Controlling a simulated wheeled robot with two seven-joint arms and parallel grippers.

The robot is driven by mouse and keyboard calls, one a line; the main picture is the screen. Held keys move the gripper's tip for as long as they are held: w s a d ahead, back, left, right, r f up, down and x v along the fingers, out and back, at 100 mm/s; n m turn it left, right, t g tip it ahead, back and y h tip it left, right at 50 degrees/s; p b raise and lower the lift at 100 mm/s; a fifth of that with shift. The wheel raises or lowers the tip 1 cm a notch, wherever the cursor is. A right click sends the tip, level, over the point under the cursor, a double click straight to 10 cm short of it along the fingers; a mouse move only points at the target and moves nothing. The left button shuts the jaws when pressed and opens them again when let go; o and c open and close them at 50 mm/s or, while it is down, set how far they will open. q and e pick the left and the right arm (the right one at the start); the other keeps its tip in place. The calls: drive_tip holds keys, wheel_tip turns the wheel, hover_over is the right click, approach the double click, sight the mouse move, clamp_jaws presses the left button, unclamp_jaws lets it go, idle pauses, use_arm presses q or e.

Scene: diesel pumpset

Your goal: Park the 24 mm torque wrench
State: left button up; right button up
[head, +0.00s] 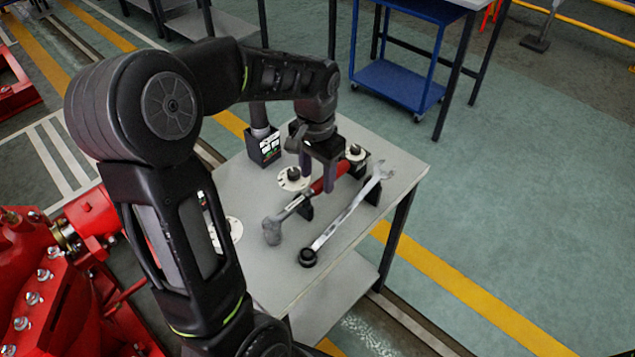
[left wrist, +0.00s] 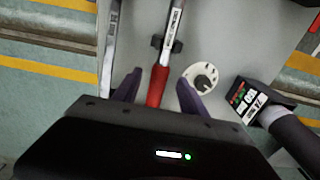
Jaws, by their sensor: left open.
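The torque wrench has a grey head and shaft (head: 294,207) and a red grip (head: 329,179). It lies along the small grey table, on black rests. In the left wrist view its red grip (left wrist: 155,92) and labelled shaft (left wrist: 174,25) show; the label is too small to read. My left gripper (head: 322,178) points down over the red grip. In the left wrist view the fingers (left wrist: 160,85) are apart, one on each side of the grip, with gaps visible; whether they touch it cannot be told. My right gripper is not in view.
A long open-ended spanner (head: 345,217) lies just right of the wrench. Red machinery (head: 50,280) is at left, a blue trolley (head: 400,82) behind.

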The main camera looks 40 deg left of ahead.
use_arm(q)
wheel_tip(320, 180, up, 4)
drive_tip(key=shift+r, duration=0.1)
idle(0.6)
